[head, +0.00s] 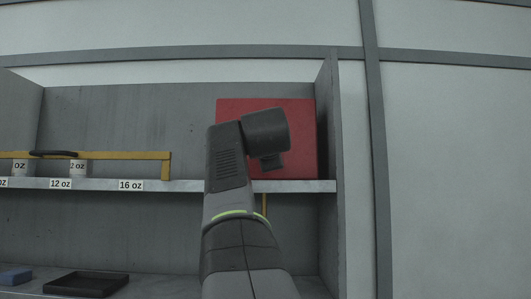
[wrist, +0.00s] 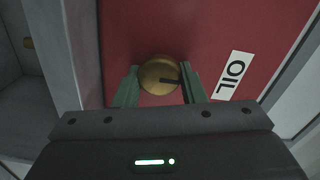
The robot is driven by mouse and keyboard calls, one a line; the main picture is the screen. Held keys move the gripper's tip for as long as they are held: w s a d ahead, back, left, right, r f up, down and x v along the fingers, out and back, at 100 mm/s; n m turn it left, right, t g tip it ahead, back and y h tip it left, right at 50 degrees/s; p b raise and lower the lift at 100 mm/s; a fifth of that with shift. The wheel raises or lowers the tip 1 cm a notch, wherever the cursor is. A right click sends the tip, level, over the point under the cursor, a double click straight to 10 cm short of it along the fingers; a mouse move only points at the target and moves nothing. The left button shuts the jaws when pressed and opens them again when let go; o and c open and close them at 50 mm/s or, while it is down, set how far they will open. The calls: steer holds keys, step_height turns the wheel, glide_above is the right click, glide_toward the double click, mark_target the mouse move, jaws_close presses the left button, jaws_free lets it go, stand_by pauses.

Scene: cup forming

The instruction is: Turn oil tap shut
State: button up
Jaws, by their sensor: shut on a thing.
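The oil tap is a round brass knob (wrist: 158,77) with a dark pointer line, set on a red panel (wrist: 215,40) in the wrist view. A white label reading OIL (wrist: 234,74) is to the right of the knob. My gripper (wrist: 159,82) has its two green fingers on either side of the knob and is shut on it. The dark line points to the right in the wrist view. In the head view, the red panel (head: 228,112) stands at the right end of the shelf. My arm hides the knob there.
A grey shelf (head: 200,186) carries size labels and small white cups (head: 79,168) behind a yellow rail (head: 125,155). A black tray (head: 87,284) and a blue block (head: 15,277) lie on the lower surface. The shelf's side wall (head: 328,130) stands close to the red panel.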

steer(key=o, duration=1)
steer(key=s+b, duration=0.3)
steer(key=s, duration=1)
steer(key=shift+s, duration=0.4)
steer(key=shift+w, duration=0.1)
steer(key=w+p, duration=0.3)
steer(key=w, duration=1)
steer(key=shift+w, duration=0.4)
steer(key=shift+s, duration=0.1)
